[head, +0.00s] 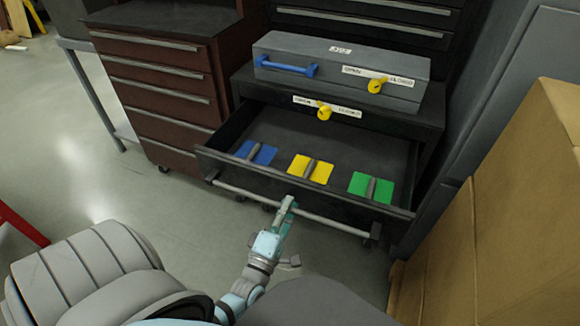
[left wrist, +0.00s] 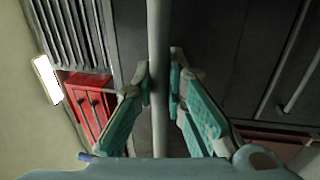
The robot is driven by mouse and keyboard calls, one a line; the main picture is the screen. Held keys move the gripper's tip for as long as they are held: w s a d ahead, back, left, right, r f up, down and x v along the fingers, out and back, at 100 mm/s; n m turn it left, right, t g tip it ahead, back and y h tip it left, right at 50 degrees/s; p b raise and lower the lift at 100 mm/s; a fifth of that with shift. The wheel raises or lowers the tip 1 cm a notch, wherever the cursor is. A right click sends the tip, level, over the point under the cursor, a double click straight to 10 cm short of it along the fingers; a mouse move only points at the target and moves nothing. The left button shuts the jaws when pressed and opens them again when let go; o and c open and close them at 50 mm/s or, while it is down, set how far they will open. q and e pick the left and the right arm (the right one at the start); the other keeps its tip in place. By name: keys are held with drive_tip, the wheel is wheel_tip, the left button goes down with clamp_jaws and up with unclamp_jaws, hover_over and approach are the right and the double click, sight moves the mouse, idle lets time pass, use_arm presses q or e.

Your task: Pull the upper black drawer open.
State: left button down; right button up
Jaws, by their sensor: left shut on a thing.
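The upper black drawer (head: 250,179) stands pulled well out of its black cabinet in the head view. Its grey bar handle (head: 330,222) runs along the front. My left gripper (head: 287,206) is at the middle of this handle. In the left wrist view the two fingers of the left gripper (left wrist: 160,83) are shut around the bar handle (left wrist: 158,35), one on each side. Inside the drawer lie a blue plate (head: 262,154), a yellow plate (head: 322,170) and a green plate (head: 360,183), each with a grey grip. My right gripper is not in view.
A grey case (head: 330,60) with a blue handle and a yellow knob sits on the cabinet. Another yellow knob (head: 324,113) is on the cabinet front. A dark red drawer cabinet (head: 165,75) stands left. Cardboard boxes (head: 500,220) crowd the right.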

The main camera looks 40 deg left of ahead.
use_arm(q)
drive_tip(key=c, duration=1.6)
unclamp_jaws()
drive_tip(key=v, duration=0.7)
drive_tip(key=shift+s, duration=0.25)
